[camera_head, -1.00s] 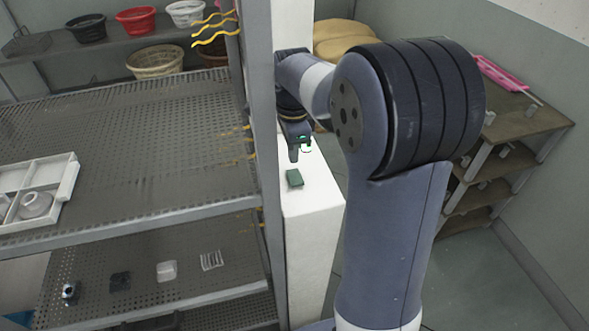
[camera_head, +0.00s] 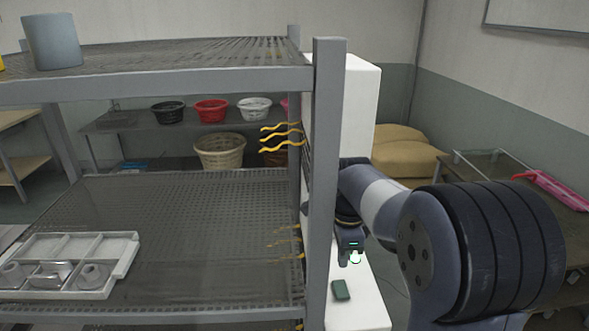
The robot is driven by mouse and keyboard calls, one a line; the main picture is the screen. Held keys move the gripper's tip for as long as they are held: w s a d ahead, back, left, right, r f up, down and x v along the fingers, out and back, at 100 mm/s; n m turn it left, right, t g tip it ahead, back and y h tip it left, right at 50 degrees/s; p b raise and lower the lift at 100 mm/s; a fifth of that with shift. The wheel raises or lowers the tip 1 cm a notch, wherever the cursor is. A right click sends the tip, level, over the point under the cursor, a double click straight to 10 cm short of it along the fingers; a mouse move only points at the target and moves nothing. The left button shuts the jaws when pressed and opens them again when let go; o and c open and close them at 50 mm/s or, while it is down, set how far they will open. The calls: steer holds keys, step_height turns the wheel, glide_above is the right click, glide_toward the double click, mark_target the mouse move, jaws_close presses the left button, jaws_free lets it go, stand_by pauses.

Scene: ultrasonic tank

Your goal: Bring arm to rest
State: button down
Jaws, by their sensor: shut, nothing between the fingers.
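My gripper (camera_head: 350,257) hangs pointing down just right of the grey rack post, above a white surface. It is small in the head view, shut and empty. My arm (camera_head: 430,250) reaches in from the right and bends over toward the post. A small dark green block (camera_head: 341,290) lies on the white surface (camera_head: 362,308) below the gripper, apart from it.
A grey perforated rack (camera_head: 328,180) stands close left of my arm. Its middle shelf holds a white compartment tray (camera_head: 122,262) with several small parts. Baskets (camera_head: 220,151) sit on a back shelf. A low table (camera_head: 480,172) with a pink tray (camera_head: 555,190) is at right.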

mark_target(340, 283)
steer(key=shift+f+b, duration=2.7)
steer(key=shift+f, duration=0.5)
steer(key=shift+r, duration=0.2)
